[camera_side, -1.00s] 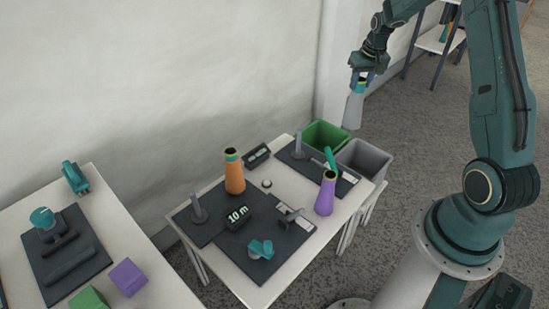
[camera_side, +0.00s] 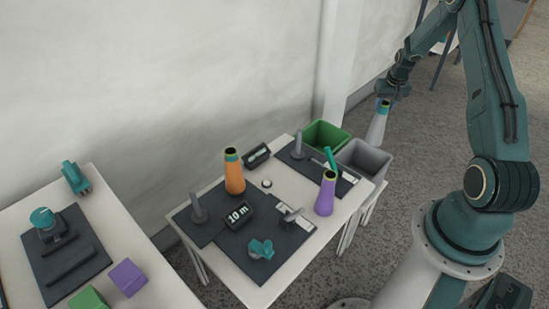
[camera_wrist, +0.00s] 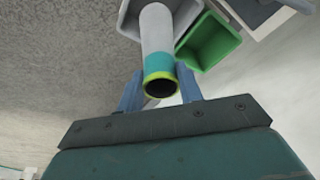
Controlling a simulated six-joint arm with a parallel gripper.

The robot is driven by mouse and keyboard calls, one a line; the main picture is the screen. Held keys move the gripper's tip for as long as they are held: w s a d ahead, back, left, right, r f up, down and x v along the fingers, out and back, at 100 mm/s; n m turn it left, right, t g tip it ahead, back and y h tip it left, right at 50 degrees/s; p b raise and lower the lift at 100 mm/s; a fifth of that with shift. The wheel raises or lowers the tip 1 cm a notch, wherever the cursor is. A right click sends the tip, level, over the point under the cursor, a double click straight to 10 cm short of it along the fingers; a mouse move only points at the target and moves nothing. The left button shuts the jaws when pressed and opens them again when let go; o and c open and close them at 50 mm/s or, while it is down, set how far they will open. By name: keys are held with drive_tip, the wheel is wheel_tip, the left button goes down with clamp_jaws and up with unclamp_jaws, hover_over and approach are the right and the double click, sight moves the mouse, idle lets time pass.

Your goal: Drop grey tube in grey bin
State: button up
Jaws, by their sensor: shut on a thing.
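The grey tube (camera_side: 378,127) has a teal band and a yellow-green rim at its upper end. My gripper (camera_side: 384,101) is shut on that banded end, and the tube hangs down from it. In the wrist view the tube (camera_wrist: 157,40) sits between the two blue fingers (camera_wrist: 160,92). The grey bin (camera_side: 365,158) stands at the right end of the table. In the side view the tube's lower end is just above or at its far rim; I cannot tell whether it is inside. In the wrist view the bin (camera_wrist: 130,22) is partly hidden behind the tube.
A green bin (camera_side: 326,134) stands beside the grey bin. The white table (camera_side: 284,265) holds an orange cone (camera_side: 234,175), a purple cone (camera_side: 325,196), upright pegs and a display reading 10 m (camera_side: 238,214). A second table stands at left.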

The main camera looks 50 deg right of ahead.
wheel_tip(320, 180, down, 24)
idle(1.1)
drive_tip(key=shift+f, duration=2.5)
drive_tip(key=o, duration=1)
drive_tip(key=shift+o, duration=0.2)
drive_tip(key=shift+r, duration=0.1)
